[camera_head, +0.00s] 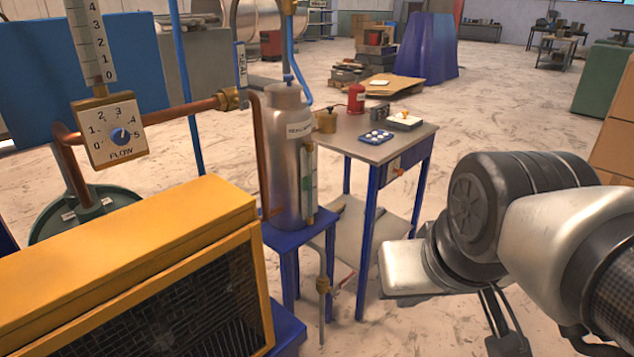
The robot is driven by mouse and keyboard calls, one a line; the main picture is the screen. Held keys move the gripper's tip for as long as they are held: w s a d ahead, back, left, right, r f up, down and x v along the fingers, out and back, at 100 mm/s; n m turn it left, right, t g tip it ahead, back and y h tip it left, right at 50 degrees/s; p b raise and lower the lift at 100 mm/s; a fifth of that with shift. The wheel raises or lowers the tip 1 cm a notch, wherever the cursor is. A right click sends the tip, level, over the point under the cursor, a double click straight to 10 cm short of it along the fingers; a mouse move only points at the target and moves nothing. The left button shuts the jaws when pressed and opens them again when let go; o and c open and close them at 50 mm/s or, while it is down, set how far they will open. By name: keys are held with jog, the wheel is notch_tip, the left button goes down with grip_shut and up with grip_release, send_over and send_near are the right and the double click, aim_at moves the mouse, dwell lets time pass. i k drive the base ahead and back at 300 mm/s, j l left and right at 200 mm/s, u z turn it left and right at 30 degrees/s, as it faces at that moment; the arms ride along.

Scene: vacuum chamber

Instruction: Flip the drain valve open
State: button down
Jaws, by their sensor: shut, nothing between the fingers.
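The drain valve looks to be the small brass fitting (322,285) on a thin vertical pipe below the blue stand of the steel canister. A thin red lever (343,281) sticks out from it to the right, angled slightly upward. The lever is small and partly lost against the stand's legs, so its exact setting is hard to tell. My gripper (506,340) hangs from my arm at the lower right, pointing down. It is shut and empty, well to the right of the valve and apart from it. Its fingertips are partly cut off by the frame edge.
The steel canister (285,160) stands on a blue stand (285,238). A grey table with blue legs (375,148) is just behind. A yellow housing (130,262) fills the lower left, below a flow gauge (110,135).

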aim_at(350, 276)
jog(key=l+u, duration=0.45)
jog(key=l, duration=0.45)
jog(key=i+l, duration=0.1)
jog(key=i, duration=0.45)
jog(key=u, duration=0.25)
jog(key=k+j+z, duration=0.2)
jog(key=k+j, duration=0.15)
jog(key=k+z, duration=0.2)
jog(key=i+l, duration=0.15)
jog(key=l, duration=0.2)
jog(key=i+l, duration=0.2)
jog(key=l, duration=0.2)
jog(key=i+l, duration=0.15)
jog(key=l, duration=0.2)
jog(key=u, duration=0.05)
